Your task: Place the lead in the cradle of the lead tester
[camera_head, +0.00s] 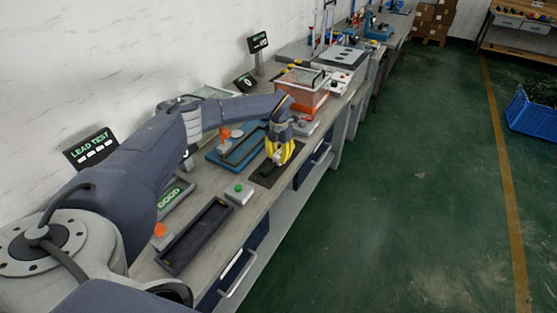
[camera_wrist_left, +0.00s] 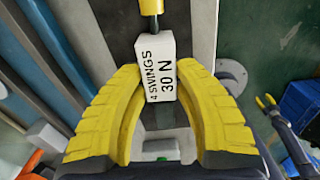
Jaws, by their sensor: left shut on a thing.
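My left gripper (camera_head: 282,158) points down over a dark plate (camera_head: 265,174) near the bench's front edge. In the left wrist view, its yellow fingers (camera_wrist_left: 157,85) are closed on both sides of a white block (camera_wrist_left: 160,72) printed "30 N 4 SWINGS". I cannot tell whether the block belongs to the lead, and no other part shows clearly as the lead. A "LEAD TEST" display (camera_head: 90,148) stands by the wall. I cannot pick out the cradle.
A box with a green button (camera_head: 239,191), an empty dark tray (camera_head: 176,262) and a green "GOOD" panel (camera_head: 171,196) lie nearer me. A blue tray (camera_head: 216,157) is left of the gripper. An orange-sided bin (camera_head: 306,101) stands beyond. The floor at right is clear up to a blue crate (camera_head: 533,115).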

